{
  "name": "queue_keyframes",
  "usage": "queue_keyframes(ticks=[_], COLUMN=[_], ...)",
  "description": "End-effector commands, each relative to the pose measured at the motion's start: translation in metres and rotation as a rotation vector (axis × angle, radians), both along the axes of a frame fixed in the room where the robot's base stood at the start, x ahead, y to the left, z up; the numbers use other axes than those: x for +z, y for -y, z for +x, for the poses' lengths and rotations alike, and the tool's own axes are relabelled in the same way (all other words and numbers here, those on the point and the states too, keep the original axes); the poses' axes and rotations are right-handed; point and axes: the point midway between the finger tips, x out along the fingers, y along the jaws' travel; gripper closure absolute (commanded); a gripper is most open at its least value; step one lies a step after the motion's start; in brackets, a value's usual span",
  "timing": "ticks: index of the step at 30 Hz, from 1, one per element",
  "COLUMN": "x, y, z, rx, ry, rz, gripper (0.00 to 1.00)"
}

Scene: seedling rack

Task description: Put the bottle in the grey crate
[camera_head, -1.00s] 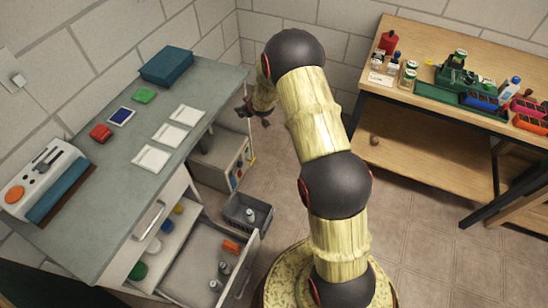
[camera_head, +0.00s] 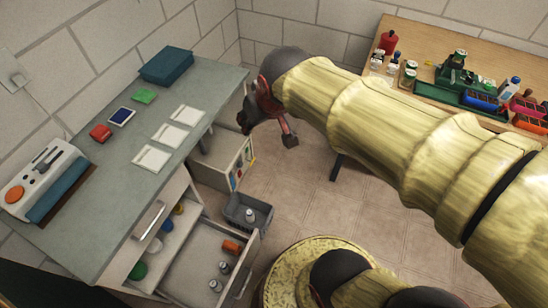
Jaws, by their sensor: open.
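The grey crate (camera_head: 234,212) sits on the floor beside the open drawer. A small pale bottle (camera_head: 250,215) with a dark top stands inside it. Small bottles with dark caps (camera_head: 224,267) also stand in the open drawer. Which bottle the task means, I cannot tell. My gripper (camera_head: 266,131) is open, with nothing visible between its fingers. My arm crosses the right half of the view.
The grey counter (camera_head: 100,205) holds white squares, a blue box (camera_head: 166,66) and small items. The open drawer (camera_head: 201,249) also holds an orange item (camera_head: 231,247). A wooden table (camera_head: 445,40) with bottles and trays stands at the right. The floor (camera_head: 320,208) right of the crate is clear.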

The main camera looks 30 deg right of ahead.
Motion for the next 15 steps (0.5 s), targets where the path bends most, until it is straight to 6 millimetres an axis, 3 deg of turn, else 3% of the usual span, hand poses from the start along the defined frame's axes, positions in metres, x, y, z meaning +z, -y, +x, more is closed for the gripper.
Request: queue_keyframes(ticks=[1, 3, 6, 10, 15], x=[0.004, 0.004, 0.001, -0.002, -0.004], y=[-0.006, -0.013, -0.020, -0.026, -0.027], z=[-0.025, -0.054, -0.088, -0.112, -0.120], rx=[0.001, 0.001, 0.003, 0.005, 0.006], ry=[-0.002, -0.019, -0.040, -0.055, -0.063], rz=[0.012, 0.029, 0.050, 0.064, 0.069], gripper=[0.55, 0.55, 0.55, 0.55, 0.55])
